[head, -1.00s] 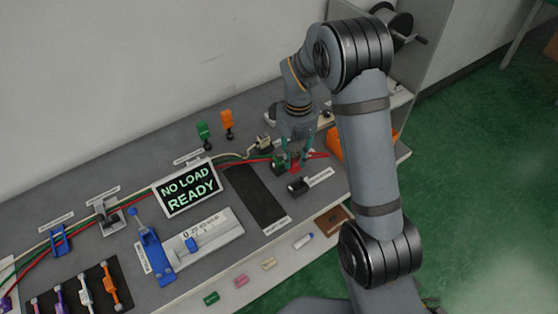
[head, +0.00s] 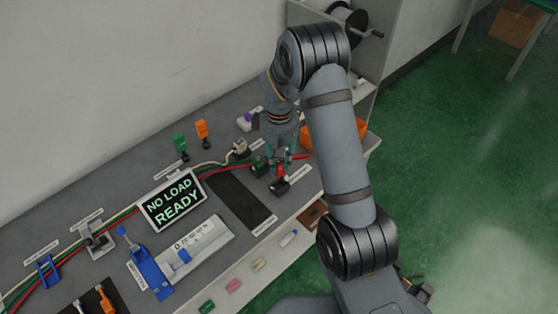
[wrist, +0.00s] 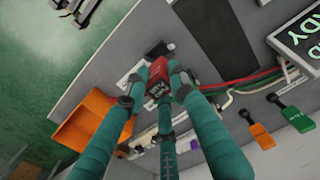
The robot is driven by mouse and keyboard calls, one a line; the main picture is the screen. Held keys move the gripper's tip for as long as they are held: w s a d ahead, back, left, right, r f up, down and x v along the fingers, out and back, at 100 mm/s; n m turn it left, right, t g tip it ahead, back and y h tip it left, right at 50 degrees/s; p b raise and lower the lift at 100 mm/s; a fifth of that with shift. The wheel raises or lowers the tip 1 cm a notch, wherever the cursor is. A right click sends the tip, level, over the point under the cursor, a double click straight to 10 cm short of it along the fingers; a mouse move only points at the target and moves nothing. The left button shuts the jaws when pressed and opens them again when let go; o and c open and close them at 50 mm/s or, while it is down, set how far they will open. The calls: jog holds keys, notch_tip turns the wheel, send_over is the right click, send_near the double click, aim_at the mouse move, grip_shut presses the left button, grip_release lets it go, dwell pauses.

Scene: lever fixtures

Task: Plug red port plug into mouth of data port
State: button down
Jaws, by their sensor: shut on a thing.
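My gripper (head: 281,158) has its teal fingers shut on the red port plug (wrist: 158,77), which also shows small in the head view (head: 281,169). The plug sits between the fingertips (wrist: 160,85), low over the grey bench. The likely data port is a small black block (head: 280,187) beside a white label, just in front of the plug. In the wrist view this black block (wrist: 156,48) lies right beyond the plug's end. The plug partly covers it, so I cannot tell whether they touch. The port's mouth is not clearly visible.
A green connector (head: 258,165) and a beige one (head: 240,148) stand close left of my gripper, with cables running left. An orange bin (wrist: 88,118) is near the gripper. A black strip (head: 238,200) and a NO LOAD READY display (head: 172,197) lie to the left.

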aim_at(279, 161)
jog(key=shift+f+b, duration=1.8)
jog(key=shift+f, duration=0.45)
jog(key=shift+f+b, duration=2.05)
jog(key=shift+b, duration=0.05)
jog(key=c, duration=1.5)
grip_release()
jog(key=shift+r, duration=0.1)
jog(key=shift+o, duration=0.6)
notch_tip(279, 161, up, 12)
